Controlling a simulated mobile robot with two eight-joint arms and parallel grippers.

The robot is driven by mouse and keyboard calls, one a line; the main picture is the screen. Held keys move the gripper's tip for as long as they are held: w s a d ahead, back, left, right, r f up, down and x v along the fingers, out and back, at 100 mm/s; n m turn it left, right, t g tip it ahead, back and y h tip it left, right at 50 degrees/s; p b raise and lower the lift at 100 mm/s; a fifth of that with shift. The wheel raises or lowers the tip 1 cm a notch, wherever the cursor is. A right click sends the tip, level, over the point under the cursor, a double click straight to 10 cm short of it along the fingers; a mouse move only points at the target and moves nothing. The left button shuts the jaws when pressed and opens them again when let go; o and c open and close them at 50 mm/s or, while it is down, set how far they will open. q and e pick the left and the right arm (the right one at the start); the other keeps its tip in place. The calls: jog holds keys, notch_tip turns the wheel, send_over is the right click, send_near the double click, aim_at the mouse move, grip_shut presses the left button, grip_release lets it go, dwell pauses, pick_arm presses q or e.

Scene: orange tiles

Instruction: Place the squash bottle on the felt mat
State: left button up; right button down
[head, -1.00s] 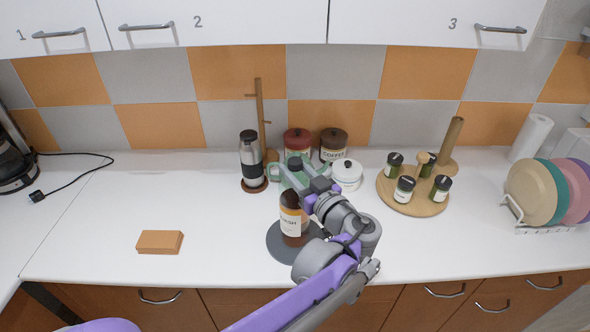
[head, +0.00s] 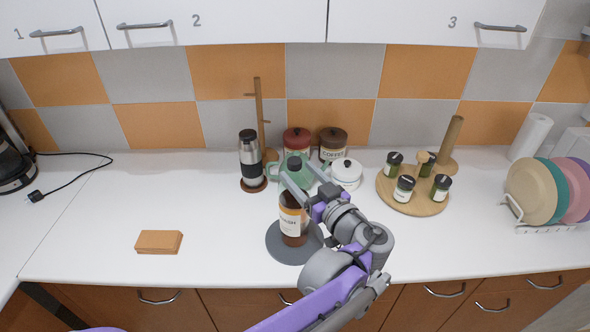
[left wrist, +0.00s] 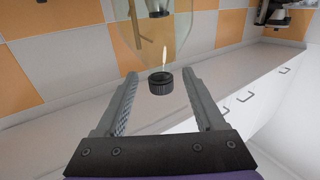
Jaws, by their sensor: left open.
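The squash bottle (head: 293,222), brown with a pale label, stands upright on the round grey felt mat (head: 281,249). My left gripper (head: 295,170) is open at the height of the bottle's top, above the mat. Its fingers reach to either side of a dark cap. In the left wrist view a black ribbed cap (left wrist: 161,83) shows between the two spread fingers (left wrist: 160,88), with gaps on both sides. The gripper and wrist hide part of the bottle's upper right side and the mat's right edge. My right gripper is not in view.
A steel-and-black flask (head: 251,160), a green mug (head: 277,178), a white lidded pot (head: 346,174) and a coffee jar (head: 333,145) stand behind. A round wooden tray (head: 412,202) with small jars is to the right. An orange block (head: 159,242) lies left, with clear counter around it.

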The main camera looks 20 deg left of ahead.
pick_arm(q)
jog(key=v, duration=0.9)
jog(key=s+a+f+m+g+h, duration=0.4)
jog(key=s+a+f+g, duration=0.15)
jog(key=a+f, duration=0.6)
jog(key=s+f+m+g+h, duration=0.1)
jog(key=s+f+m+h, duration=0.4)
jog(key=s+f+h, duration=0.4)
jog(key=shift+s+f+g+b, duration=0.4)
jog(key=shift+s+f, duration=0.8)
jog(key=shift+s, duration=0.8)
